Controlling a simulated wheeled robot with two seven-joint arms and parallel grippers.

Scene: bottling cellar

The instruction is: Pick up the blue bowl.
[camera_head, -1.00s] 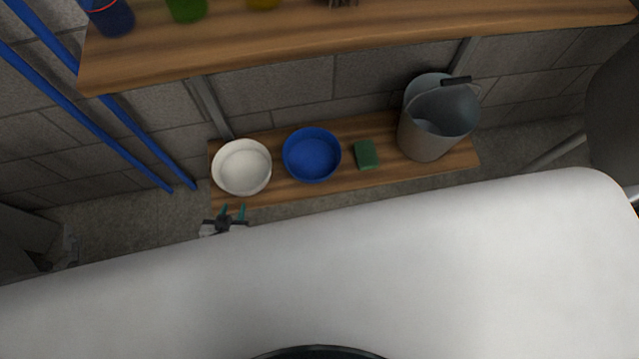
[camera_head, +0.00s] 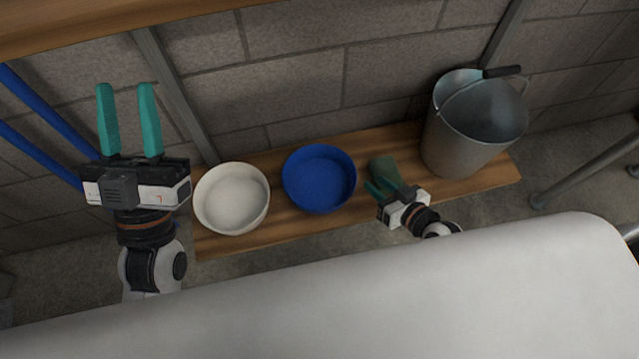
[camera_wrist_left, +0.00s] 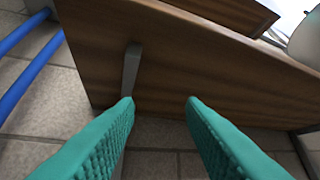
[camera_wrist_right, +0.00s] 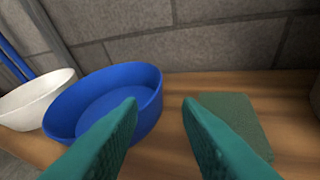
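The blue bowl (camera_head: 319,180) stands upright on a low wooden shelf, between a white bowl and a green sponge. It also shows in the right wrist view (camera_wrist_right: 75,97), left of and partly behind my right gripper's left finger. My right gripper (camera_head: 376,187) is open and empty, right of the blue bowl, close to the sponge and apart from the bowl. Its spread fingers show in the right wrist view (camera_wrist_right: 160,104). My left gripper (camera_head: 126,90) is open, raised left of the white bowl. In the left wrist view (camera_wrist_left: 160,100) nothing is between its fingers.
The white bowl (camera_head: 231,198) is left of the blue bowl on the low shelf (camera_head: 280,228). The sponge (camera_head: 384,167) is to its right, then a metal bucket (camera_head: 472,128). An upper shelf (camera_head: 110,18) overhangs at the left. Blue pipes (camera_head: 45,108) stand at the left.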

